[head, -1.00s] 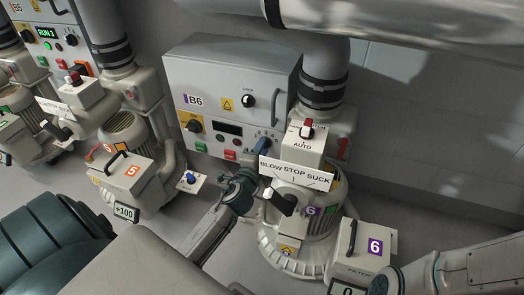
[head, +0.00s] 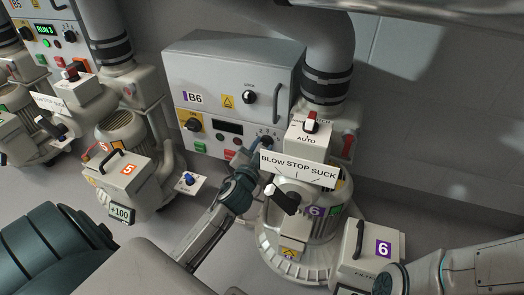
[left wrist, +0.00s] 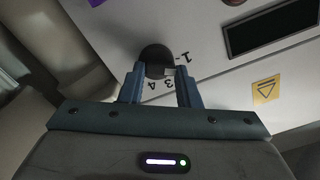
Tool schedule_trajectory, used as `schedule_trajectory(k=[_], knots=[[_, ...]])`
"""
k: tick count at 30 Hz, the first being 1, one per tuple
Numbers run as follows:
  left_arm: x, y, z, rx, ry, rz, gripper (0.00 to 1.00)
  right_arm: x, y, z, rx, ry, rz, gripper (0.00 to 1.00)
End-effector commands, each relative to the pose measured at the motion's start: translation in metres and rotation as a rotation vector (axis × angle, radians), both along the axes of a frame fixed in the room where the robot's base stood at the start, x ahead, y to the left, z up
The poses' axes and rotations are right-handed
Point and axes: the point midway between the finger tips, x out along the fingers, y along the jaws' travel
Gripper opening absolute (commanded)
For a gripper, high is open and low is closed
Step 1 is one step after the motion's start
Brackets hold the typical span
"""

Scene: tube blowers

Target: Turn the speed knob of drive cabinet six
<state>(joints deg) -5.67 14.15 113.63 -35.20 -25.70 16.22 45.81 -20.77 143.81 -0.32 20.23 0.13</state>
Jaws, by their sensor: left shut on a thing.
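Drive cabinet six is the grey box (head: 215,75) labelled B6 in the head view. Its speed knob is a small dark knob (head: 267,142) at the lower right of the panel, beside the blower's sign. My left gripper (head: 261,146) reaches it from below and is shut on it. In the left wrist view the dark round knob (left wrist: 155,56) sits between the two blue fingertips (left wrist: 160,76). Upside-down digits are printed around it. The fingers hide part of the knob's sides. My right gripper is not in view; only the right arm shows.
Blower six (head: 300,225) stands close right of my left gripper, with a BLOW STOP SUCK sign (head: 298,168) and a dark lever (head: 282,199). A filter box (head: 368,258) labelled 6 is at lower right. Blower five's box (head: 123,183) is at left.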

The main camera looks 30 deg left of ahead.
Motion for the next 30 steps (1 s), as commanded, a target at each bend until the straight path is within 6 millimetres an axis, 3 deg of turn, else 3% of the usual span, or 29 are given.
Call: schedule_trajectory(k=[12, 28, 29, 30], knots=[[-0.0006, 0.0011, -0.0029, -0.176, -0.039, 0.002, 0.07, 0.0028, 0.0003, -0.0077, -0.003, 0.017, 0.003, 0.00], [-0.0007, 0.0011, -0.0027, -0.200, -0.043, 0.002, 0.07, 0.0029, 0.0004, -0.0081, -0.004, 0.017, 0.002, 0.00], [-0.0007, 0.0011, -0.0027, -0.200, -0.043, 0.002, 0.32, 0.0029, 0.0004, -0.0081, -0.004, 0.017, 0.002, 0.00], [-0.0007, 0.0011, -0.0027, -0.199, -0.043, 0.002, 0.39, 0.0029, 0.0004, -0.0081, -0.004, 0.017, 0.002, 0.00]])
